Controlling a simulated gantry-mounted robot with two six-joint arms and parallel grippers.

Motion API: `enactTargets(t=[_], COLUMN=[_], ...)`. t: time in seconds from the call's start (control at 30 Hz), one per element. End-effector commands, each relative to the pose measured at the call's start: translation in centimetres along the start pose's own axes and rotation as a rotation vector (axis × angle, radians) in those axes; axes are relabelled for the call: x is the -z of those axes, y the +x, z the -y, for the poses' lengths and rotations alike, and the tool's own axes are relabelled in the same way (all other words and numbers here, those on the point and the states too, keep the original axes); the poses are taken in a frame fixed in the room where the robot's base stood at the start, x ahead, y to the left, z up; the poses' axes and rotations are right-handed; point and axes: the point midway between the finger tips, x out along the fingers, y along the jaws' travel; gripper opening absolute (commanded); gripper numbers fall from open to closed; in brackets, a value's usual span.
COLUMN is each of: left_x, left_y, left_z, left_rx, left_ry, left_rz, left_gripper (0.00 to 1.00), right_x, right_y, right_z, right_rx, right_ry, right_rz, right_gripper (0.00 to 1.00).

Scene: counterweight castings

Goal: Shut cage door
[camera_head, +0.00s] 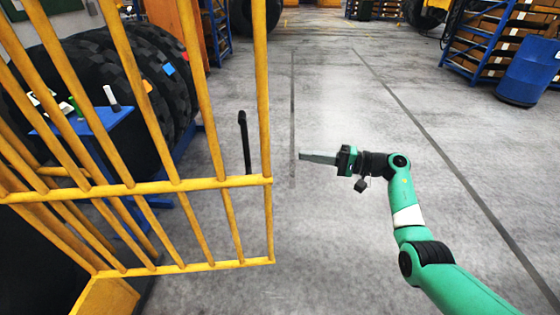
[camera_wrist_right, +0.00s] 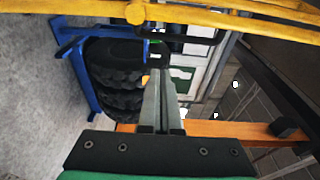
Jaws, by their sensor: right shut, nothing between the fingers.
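The yellow barred cage door (camera_head: 222,182) fills the left of the head view, its free vertical edge towards the picture's middle. A black upright handle (camera_head: 244,140) shows near that edge. My right gripper (camera_head: 302,156) is shut and empty, pointing left, a little to the right of the door edge and apart from it in the picture. In the right wrist view its closed fingers (camera_wrist_right: 160,95) point up towards yellow bars (camera_wrist_right: 220,18) and a black bar shape, likely the handle (camera_wrist_right: 147,50). My left gripper is out of view.
Behind the bars are large black tyres (camera_head: 150,70) and a blue stand (camera_head: 95,125) with small items. A blue shelf rack (camera_head: 480,45) and blue bin (camera_head: 527,72) stand at the far right. The grey floor (camera_head: 330,90) between is clear.

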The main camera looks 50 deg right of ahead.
Motion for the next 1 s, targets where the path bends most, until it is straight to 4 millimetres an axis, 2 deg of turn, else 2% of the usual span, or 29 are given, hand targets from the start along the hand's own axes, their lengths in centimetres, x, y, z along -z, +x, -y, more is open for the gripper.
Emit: enactTargets(t=[0.17, 0.6, 1.0], left_x=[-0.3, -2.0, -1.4], left_y=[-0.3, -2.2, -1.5], left_z=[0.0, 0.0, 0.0], left_rx=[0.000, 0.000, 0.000], left_ry=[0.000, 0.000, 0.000], left_rz=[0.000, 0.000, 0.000], left_gripper=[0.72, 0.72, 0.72], right_x=[-0.1, -0.1, -3.4], right_y=[1.7, 10.1, 8.8], right_z=[0.0, -0.1, 0.2], right_rx=[0.003, 0.004, 0.005], right_ry=[0.001, 0.003, 0.002], right_rz=[0.003, 0.003, 0.000], right_gripper=[0.00, 0.00, 0.00])
